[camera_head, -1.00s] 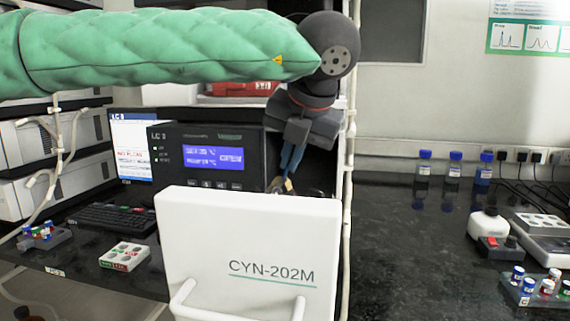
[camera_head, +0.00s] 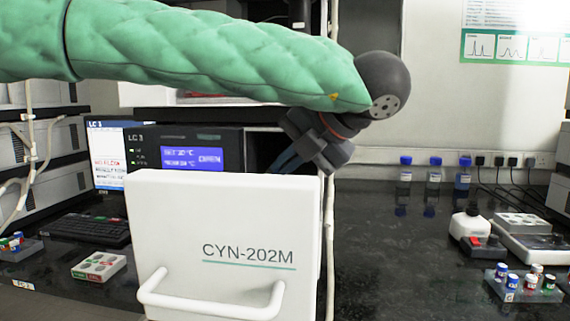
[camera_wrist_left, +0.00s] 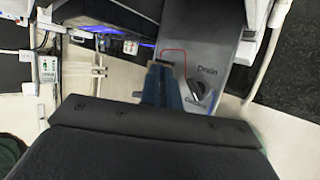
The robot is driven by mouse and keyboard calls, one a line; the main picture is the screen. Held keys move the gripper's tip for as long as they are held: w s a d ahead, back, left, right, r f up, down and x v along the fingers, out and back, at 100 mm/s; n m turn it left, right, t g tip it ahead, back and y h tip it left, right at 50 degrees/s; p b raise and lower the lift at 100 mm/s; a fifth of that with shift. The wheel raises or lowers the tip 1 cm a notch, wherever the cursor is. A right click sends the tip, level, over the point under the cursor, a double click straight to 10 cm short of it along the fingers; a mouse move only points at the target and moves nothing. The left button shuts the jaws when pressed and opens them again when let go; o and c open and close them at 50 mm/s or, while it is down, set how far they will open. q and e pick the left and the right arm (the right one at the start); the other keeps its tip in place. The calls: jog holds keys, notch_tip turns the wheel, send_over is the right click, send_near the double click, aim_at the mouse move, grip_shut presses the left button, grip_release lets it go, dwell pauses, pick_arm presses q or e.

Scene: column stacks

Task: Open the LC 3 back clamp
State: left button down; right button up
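The LC 3 unit (camera_head: 142,150) has a dark front with a lit blue display (camera_head: 192,158) whose right-hand word appears to read OPEN. A white door marked CYN-202M (camera_head: 165,215) stands open in front of its lower part. My left gripper (camera_head: 284,163) reaches into the unit's right side, its tips partly behind the door's top edge. In the left wrist view its blue fingers (camera_wrist_left: 163,82) lie close together over a grey panel (camera_wrist_left: 205,45) with a Drain label and a dark knob (camera_wrist_left: 196,90). I cannot make out the back clamp or anything between the fingers. My right gripper is not in view.
A keyboard (camera_head: 82,230) and a small white block with coloured spots (camera_head: 98,266) lie left of the door. Blue-capped bottles (camera_head: 434,172), a white device (camera_head: 466,228) and a vial rack (camera_head: 524,283) stand at right. A pale vertical pipe (camera_head: 331,200) runs beside the unit.

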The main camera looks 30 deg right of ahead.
pick_arm(q)
jog(key=c, duration=1.6)
grip_release()
jog(key=shift+p+v, duration=0.6)
jog(key=shift+v, duration=3.25)
